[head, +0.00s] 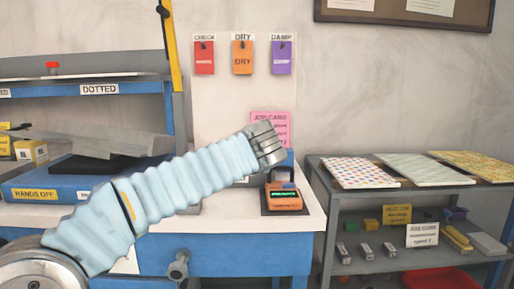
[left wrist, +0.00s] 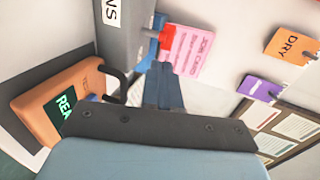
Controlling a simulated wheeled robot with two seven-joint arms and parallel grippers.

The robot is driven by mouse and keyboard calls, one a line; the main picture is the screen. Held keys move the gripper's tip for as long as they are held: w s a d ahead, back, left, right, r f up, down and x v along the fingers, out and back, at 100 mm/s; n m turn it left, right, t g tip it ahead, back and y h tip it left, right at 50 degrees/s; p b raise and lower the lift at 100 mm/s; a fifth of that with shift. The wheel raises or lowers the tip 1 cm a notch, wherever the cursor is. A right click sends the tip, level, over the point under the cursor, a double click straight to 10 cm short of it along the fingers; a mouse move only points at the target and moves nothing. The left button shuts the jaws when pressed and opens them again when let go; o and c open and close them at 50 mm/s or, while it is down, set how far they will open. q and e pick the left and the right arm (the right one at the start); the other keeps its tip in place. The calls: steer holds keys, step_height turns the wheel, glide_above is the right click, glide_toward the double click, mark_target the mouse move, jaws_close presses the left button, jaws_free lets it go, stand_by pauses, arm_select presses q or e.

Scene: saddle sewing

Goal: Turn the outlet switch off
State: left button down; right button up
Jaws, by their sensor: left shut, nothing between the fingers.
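My left arm reaches across the head view, and its wrist end (head: 265,143) is in front of the pink job card. The fingers are hidden there. In the left wrist view my left gripper (left wrist: 163,88) has its two dark fingers together with nothing between them. Its tips point at a small blue part with a red piece (left wrist: 164,38) beside a grey box (left wrist: 121,35). The red piece may be the outlet switch; I cannot tell its position or whether the fingers touch it. My right gripper is not in view.
An orange device (head: 284,197) with a green display sits on the table below the wrist; it also shows in the wrist view (left wrist: 45,95). The pink card (left wrist: 186,52) is close to the fingertips. A grey shelf (head: 410,178) with patterned sheets stands right.

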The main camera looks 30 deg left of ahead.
arm_select(q)
steer(key=x, duration=0.2)
steer(key=p+x, duration=0.1)
steer(key=x, duration=0.1)
steer(key=r+x, duration=0.1)
steer(key=x, duration=0.2)
steer(key=shift+w+a+p, duration=0.1)
steer(key=shift+w+p, duration=0.15)
steer(key=shift+p, duration=0.05)
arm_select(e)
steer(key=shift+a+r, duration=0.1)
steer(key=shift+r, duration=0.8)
arm_select(q)
steer(key=shift+w+d+n+g+y, duration=0.1)
steer(key=shift+w+n+g+y, duration=0.05)
steer(key=shift+n+g+y, duration=0.25)
steer(key=shift+w+d+n+g+y, duration=0.15)
steer(key=shift+n+g+y, duration=0.15)
steer(key=shift+n+y, duration=0.2)
